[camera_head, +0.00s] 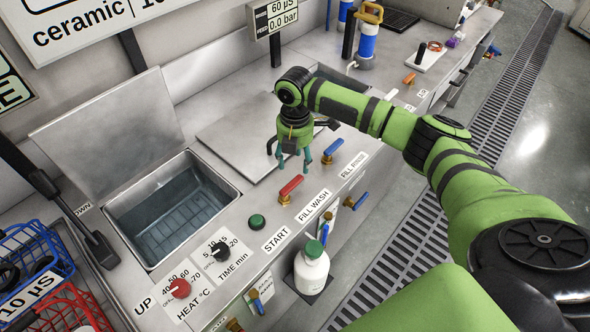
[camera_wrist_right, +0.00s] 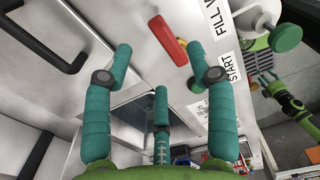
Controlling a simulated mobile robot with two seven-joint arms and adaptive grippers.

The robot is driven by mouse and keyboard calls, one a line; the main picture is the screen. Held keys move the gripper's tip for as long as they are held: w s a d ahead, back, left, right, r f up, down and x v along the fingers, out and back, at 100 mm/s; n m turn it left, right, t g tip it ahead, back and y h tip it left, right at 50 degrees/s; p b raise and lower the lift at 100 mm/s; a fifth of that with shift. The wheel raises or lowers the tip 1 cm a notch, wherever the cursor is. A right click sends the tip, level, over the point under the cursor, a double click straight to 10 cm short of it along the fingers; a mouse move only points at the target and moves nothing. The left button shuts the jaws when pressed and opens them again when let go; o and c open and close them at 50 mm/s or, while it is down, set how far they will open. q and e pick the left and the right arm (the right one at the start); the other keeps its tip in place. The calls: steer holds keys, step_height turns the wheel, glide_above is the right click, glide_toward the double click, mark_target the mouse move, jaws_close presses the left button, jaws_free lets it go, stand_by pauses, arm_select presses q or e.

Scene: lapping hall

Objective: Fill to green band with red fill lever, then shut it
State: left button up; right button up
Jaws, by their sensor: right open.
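The red fill lever (camera_head: 291,187) sits on a brass valve beside the FILL WASH label (camera_head: 314,205), its handle roughly parallel to the bench front. It also shows in the right wrist view (camera_wrist_right: 167,40). My right gripper (camera_head: 291,168) is open, pointing down behind and above the lever; in the wrist view its teal fingers (camera_wrist_right: 160,55) are spread and hold nothing. The open wash basin (camera_head: 180,215) shows a bluish, ribbed interior; I cannot make out a green band or the liquid level. A green gripper, apparently my left (camera_wrist_right: 266,83), shows small in the wrist view.
A blue lever (camera_head: 332,150) stands right of the red one. A green button (camera_head: 257,222) and knobs lie left. A flat lid (camera_head: 235,130) covers the bench behind. A white bottle (camera_head: 311,268) stands at the front; wire baskets (camera_head: 35,255) are at far left.

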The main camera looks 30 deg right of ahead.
step_height(320, 180, up, 5)
steer(key=shift+r, duration=0.1)
stand_by(0.6)
